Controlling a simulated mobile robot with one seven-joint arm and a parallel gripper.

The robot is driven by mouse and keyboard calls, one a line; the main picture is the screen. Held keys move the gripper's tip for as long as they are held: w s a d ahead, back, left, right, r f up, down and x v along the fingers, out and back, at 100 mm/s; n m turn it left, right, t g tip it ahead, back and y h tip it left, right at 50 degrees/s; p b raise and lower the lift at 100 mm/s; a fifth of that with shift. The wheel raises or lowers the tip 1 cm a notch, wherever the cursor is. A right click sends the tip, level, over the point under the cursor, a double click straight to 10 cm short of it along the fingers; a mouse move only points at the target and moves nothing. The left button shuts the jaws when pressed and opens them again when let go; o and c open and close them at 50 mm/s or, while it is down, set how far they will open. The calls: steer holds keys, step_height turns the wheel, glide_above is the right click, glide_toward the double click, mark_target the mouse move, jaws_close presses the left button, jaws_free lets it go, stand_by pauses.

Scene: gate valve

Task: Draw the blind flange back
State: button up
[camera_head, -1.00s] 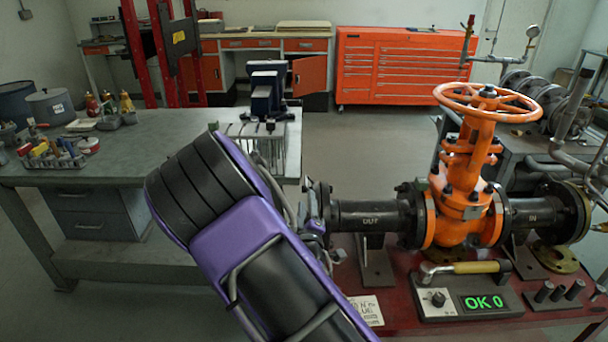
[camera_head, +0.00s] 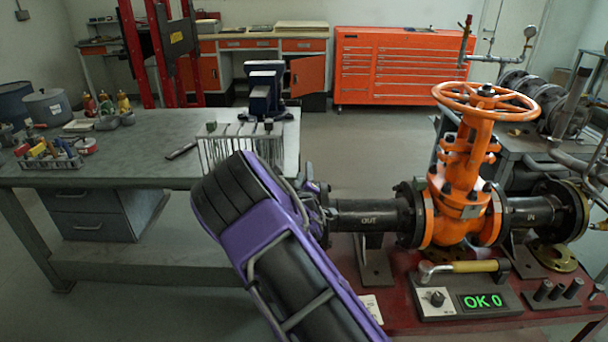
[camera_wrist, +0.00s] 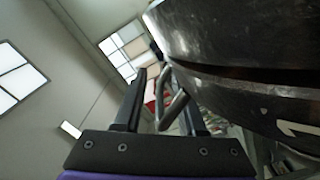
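The orange gate valve (camera_head: 466,205) stands on the red bench, with a black pipe marked OUT (camera_head: 368,214) on its left. A dark flange at this pipe's left end is largely hidden behind my arm. In the wrist view a large dark disc, apparently the blind flange (camera_wrist: 240,75), fills the upper right. A bent metal handle (camera_wrist: 176,108) projects from it. My gripper (camera_wrist: 160,100) has its two fingers apart, with the handle between them. A gap shows beside the handle, so the grip looks open. In the head view my gripper (camera_head: 314,190) is at the pipe's left end.
A panel reading "OK 0" (camera_head: 482,301) sits at the bench front under a yellow-handled tool (camera_head: 474,267). A brass ring (camera_head: 553,256) and several dark studs lie right. A grey workbench (camera_head: 120,165) with a vise (camera_head: 266,92) stands left. Floor between the benches looks clear.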

jaws_close()
steer(key=shift+r, duration=0.15)
stand_by(1.2)
